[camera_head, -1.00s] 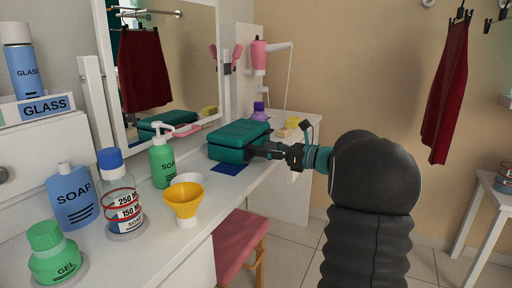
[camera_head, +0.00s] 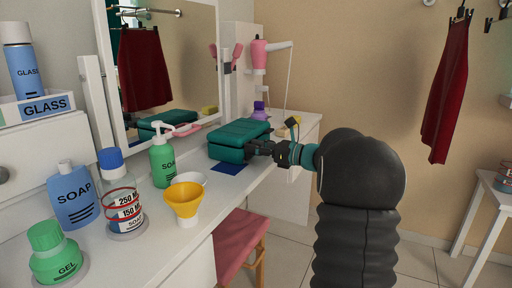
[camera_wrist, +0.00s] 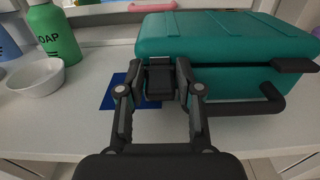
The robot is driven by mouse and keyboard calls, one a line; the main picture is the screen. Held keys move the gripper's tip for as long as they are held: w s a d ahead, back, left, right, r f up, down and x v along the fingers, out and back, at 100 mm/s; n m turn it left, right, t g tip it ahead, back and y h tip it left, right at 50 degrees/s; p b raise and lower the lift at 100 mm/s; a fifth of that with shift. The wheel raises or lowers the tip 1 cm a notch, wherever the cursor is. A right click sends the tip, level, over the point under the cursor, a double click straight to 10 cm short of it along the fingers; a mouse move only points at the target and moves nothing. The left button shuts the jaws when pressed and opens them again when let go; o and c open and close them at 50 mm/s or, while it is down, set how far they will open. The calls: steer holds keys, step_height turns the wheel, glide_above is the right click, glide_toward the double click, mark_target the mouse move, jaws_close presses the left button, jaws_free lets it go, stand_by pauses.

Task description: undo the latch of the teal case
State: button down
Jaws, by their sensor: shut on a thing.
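The teal case (camera_head: 238,134) lies on the white counter with its lid down, in front of the mirror. In the wrist view the case (camera_wrist: 225,40) fills the upper right, with a dark latch (camera_wrist: 160,82) on its front at the left. A second dark latch (camera_wrist: 294,65) and a dark carry handle (camera_wrist: 262,103) show further right. My gripper (camera_wrist: 161,76) is shut on the left latch, one finger on each side of it. In the head view my gripper (camera_head: 255,147) reaches the case's front, and the latch is too small to make out.
A blue mat (camera_head: 229,168) lies under and before the case. A green soap pump (camera_head: 162,163), a white bowl (camera_head: 190,178) and a yellow funnel (camera_head: 184,202) stand to the left. A red stool (camera_head: 238,237) is below the counter edge.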

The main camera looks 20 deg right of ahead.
mark_target(262, 167)
steer(key=shift+f, duration=0.15)
steer(key=shift+s+d+f+t+y+b, duration=0.15)
steer(key=shift+f+t+y+b, duration=0.2)
steer(key=shift+b, duration=0.65)
steer(key=b, duration=0.1)
steer(key=t+y+b, duration=0.1)
steer(key=t+b, duration=0.1)
steer(key=shift+s+d+f, duration=0.2)
steer(key=shift+s+f, duration=0.05)
steer(key=shift+f, duration=0.05)
steer(key=t+b, duration=0.1)
steer(key=y+b, duration=0.1)
steer(key=f+t+y+b, duration=0.1)
steer(key=shift+s+d+t+b, duration=0.25)
steer(key=shift+s+t+b, duration=0.1)
steer(key=shift+b, duration=0.05)
steer(key=shift+s+t+y+b, duration=0.1)
steer(key=shift+t+y+b, duration=0.25)
steer(key=shift+y, duration=0.2)
steer(key=shift+t, duration=0.25)
steer(key=c, duration=0.9)
jaws_free()
